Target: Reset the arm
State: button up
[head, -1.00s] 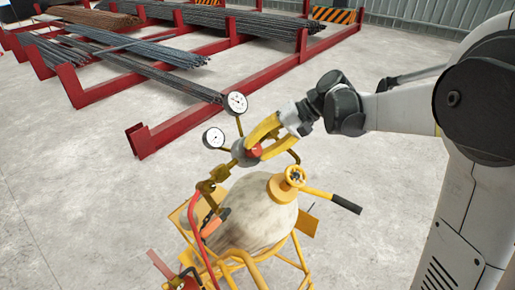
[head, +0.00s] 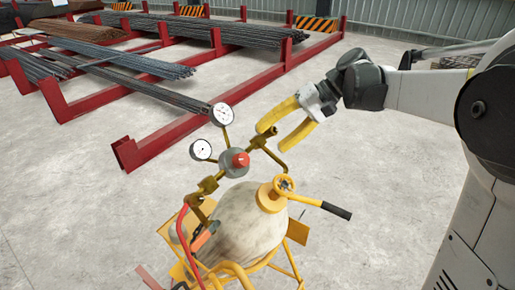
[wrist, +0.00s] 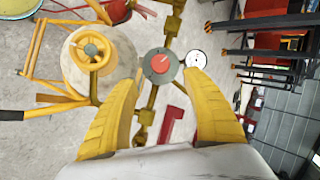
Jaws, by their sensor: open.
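My gripper (head: 283,131) has yellow fingers. It is open and empty, held in the air to the upper right of a grey regulator with a red knob (head: 240,160). In the wrist view the red knob (wrist: 161,64) shows ahead, between and beyond my two open fingertips (wrist: 160,80), apart from them. The regulator sits on brass piping with two white round gauges (head: 222,114). Below it is a worn white tank (head: 243,222) in a yellow frame, with a yellow valve wheel (wrist: 90,50) on top.
A yellow bar with a black grip (head: 335,211) sticks out right of the tank. Red racks (head: 165,150) with steel bars stand behind on the left. Striped barriers (head: 316,23) stand at the back. The concrete floor right of the tank is clear.

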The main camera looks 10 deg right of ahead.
jog(key=shift+v, duration=0.85)
jog(key=s+d+f+n+t+h, duration=0.1)
jog(key=s+f+t+h, duration=0.3)
jog(key=s, duration=0.6)
jog(key=s+d+f+t+h, duration=0.1)
jog(key=s+f+t+h, duration=0.1)
jog(key=s+f+h, duration=0.5)
notch_tip(320, 180, down, 15)
jog(key=s+y+b, duration=0.1)
jog(key=s+b, duration=0.1)
jog(key=b, duration=1.5)
jog(key=shift+s+d+y, duration=0.25)
jog(key=shift+d+y, duration=0.05)
jog(key=shift+y, duration=0.1)
jog(key=shift+r, duration=0.1)
